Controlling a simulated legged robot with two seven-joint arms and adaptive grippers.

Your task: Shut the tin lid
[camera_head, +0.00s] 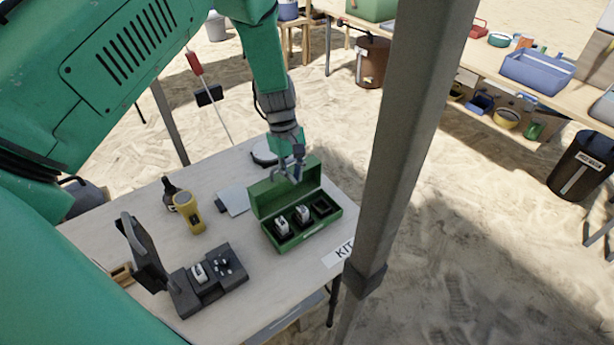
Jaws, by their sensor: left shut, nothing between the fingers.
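A green tin (288,244) stands on the table with its lid (267,199) raised along the back edge, so the tin is open. Inside are dark slots, two holding pale items (282,226) and the right one looking empty. My left gripper (292,177) is shut and empty. It points down at the upper edge of the raised lid, near its middle. I cannot tell whether the fingertips touch the lid. My right gripper is not in view.
The light table (215,313) also carries a yellow cup-like object (189,212), a dark bottle (170,191), and a black device with an upright screen (205,279). A "KIT" label (338,254) lies at the right edge. A grey post (400,150) rises close on the right.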

